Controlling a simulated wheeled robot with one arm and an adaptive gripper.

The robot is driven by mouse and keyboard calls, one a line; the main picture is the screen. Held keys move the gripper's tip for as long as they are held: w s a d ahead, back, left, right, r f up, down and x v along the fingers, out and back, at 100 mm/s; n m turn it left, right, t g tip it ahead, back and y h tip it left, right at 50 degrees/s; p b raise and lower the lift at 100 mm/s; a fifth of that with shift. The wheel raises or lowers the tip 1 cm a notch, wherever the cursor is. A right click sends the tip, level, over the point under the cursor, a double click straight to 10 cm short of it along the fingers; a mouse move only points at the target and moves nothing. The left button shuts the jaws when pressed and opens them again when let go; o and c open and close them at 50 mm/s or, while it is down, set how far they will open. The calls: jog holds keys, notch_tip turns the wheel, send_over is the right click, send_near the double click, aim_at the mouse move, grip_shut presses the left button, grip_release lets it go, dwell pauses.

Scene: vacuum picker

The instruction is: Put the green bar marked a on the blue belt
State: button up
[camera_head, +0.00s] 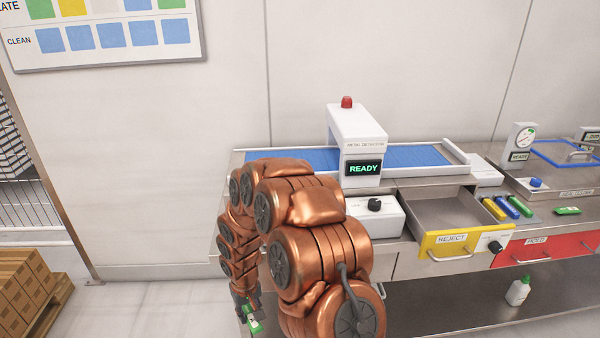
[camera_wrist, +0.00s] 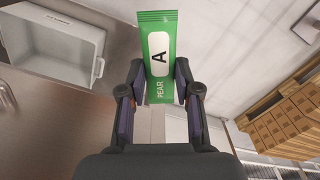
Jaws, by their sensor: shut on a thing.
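The green bar marked A (camera_wrist: 157,50), with "PEAR" printed on it, is between the fingers of my gripper (camera_wrist: 158,85) in the wrist view. The gripper is shut on it. In the head view my gripper (camera_head: 248,312) hangs low at the left front of the counter, and the green bar (camera_head: 254,325) shows at its tip, away from the belt. The blue belt (camera_head: 418,156) runs along the back of the counter through a white metal detector (camera_head: 357,135) whose display reads READY. My arm hides part of the belt's left end.
A yellow-fronted REJECT drawer (camera_head: 450,240) stands open right of the detector. A control box with a black knob (camera_head: 372,212) sits in front of the belt. Several coloured bars and another green bar (camera_head: 567,211) lie at the right. The wrist view shows a white bin (camera_wrist: 50,45) and stacked boxes (camera_wrist: 285,122).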

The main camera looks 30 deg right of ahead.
jog(key=shift+s+d+r+p, duration=0.1)
jog(key=shift+d+r+p, duration=0.1)
jog(key=shift+r+p, duration=0.75)
jog(key=shift+d+r+p, duration=0.15)
jog(key=shift+r+p, duration=0.4)
jog(key=shift+r, duration=0.65)
jog(key=shift+f, duration=0.1)
